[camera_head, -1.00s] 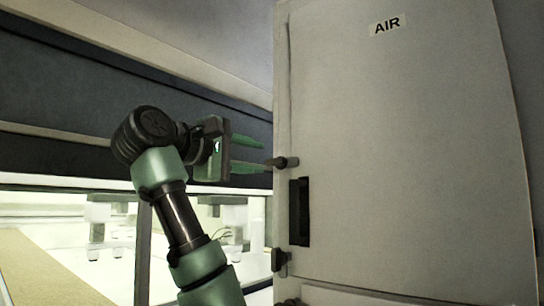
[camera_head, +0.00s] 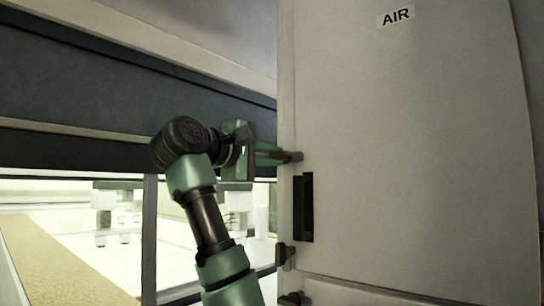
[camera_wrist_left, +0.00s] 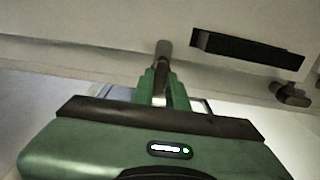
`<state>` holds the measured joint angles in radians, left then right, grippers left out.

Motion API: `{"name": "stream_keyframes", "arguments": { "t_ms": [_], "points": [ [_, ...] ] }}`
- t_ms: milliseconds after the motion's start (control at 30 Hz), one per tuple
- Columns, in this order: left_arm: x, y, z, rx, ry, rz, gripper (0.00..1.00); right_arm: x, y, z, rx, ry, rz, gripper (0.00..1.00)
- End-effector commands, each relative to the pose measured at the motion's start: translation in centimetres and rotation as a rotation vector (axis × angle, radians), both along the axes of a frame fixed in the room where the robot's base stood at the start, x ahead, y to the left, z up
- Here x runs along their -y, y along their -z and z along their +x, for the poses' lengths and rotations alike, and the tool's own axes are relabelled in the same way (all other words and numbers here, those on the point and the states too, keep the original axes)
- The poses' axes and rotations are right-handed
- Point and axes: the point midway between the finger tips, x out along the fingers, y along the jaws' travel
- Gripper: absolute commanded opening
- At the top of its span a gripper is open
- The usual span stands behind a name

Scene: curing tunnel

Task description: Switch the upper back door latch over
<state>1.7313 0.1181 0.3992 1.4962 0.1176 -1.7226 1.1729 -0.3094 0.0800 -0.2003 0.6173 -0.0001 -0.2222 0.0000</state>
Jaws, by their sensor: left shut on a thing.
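The upper back door latch (camera_head: 292,157) is a small dark lever on the left edge of the pale cabinet door (camera_head: 420,150) marked AIR. My left gripper (camera_head: 280,156) has its green fingers at this latch, shut on it. In the left wrist view the latch (camera_wrist_left: 163,50) stands out beyond the fingertips (camera_wrist_left: 162,82), which close around its near part. My right gripper is not in view.
A dark recessed handle (camera_head: 303,207) sits just below the latch on the door. Lower latches (camera_head: 285,255) are further down the same edge. Left of the cabinet is a lit opening with a tan belt (camera_head: 60,262) under a dark panel (camera_head: 90,95).

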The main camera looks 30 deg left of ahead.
Motion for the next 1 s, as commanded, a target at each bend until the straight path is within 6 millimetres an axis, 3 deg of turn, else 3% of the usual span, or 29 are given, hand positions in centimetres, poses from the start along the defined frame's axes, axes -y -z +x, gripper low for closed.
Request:
{"name": "stream_keyframes", "arguments": {
  "t_ms": [367,1000],
  "points": [
    [0.0,0.0,0.0,0.015,-0.002,0.113,0.0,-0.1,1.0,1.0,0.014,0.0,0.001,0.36],
    [-0.1,-0.1,-0.1,0.06,-0.006,0.688,0.0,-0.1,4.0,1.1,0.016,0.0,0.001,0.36]
  ]
}}
